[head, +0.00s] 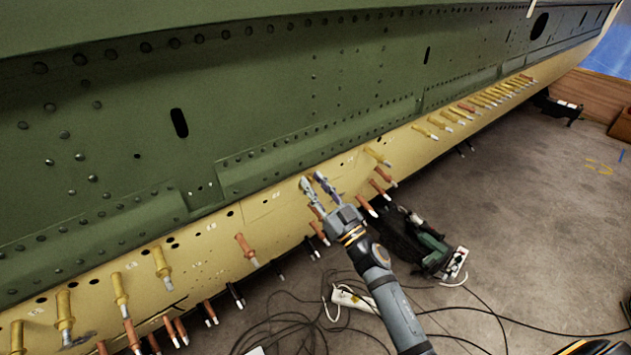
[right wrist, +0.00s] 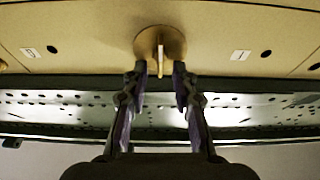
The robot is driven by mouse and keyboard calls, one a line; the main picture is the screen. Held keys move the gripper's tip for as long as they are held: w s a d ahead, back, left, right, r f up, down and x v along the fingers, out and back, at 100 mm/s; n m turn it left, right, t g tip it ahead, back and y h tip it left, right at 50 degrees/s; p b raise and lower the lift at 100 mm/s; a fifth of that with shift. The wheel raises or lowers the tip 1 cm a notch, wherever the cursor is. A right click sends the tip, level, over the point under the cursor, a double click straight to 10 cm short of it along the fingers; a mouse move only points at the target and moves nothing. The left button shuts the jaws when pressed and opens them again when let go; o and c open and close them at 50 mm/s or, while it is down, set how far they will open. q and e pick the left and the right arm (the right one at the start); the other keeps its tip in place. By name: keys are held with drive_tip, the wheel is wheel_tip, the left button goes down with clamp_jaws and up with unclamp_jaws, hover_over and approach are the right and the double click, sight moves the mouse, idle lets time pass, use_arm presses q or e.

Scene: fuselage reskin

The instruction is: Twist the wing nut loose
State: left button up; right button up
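In the right wrist view a round tan fastener with an upright, pale wing nut (right wrist: 160,58) stands out from the yellow skin panel (right wrist: 90,40). My right gripper (right wrist: 160,70) is open, with one fingertip on each side of the wing nut and a visible gap to it on both sides. In the head view my right gripper (head: 314,178) reaches up to the yellow panel (head: 280,213), and its fingers are apart. The wing nut is largely hidden by the fingers there.
Several yellow and orange fasteners, such as one orange pin (head: 246,250), stick out along the panel's lower edge. The green fuselage (head: 300,90) rises above. A green and black tool (head: 435,250), a white power strip (head: 352,299) and loose cables lie on the floor.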

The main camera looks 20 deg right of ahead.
clamp_jaws()
drive_tip(key=shift+n, duration=0.4)
drive_tip(key=n+y+p, duration=0.1)
drive_tip(key=n, duration=0.1)
drive_tip(key=shift+a+r+n+g+y, duration=0.1)
drive_tip(key=shift+n+g+y, duration=0.2)
drive_tip(key=n+g+p, duration=0.1)
drive_tip(key=n+p, duration=0.1)
drive_tip(key=n, duration=0.4)
drive_tip(key=f+n+g+y+p, duration=0.1)
drive_tip(key=n+g+p, duration=0.1)
drive_tip(key=n, duration=0.4)
drive_tip(key=a+n+g+y+p, duration=0.1)
drive_tip(key=n+g+p, duration=0.1)
drive_tip(key=n, duration=0.3)
drive_tip(key=shift+s+a+f+n+p, duration=0.1)
drive_tip(key=shift+s+f+n+p, duration=0.1)
drive_tip(key=shift+n+p, duration=0.3)
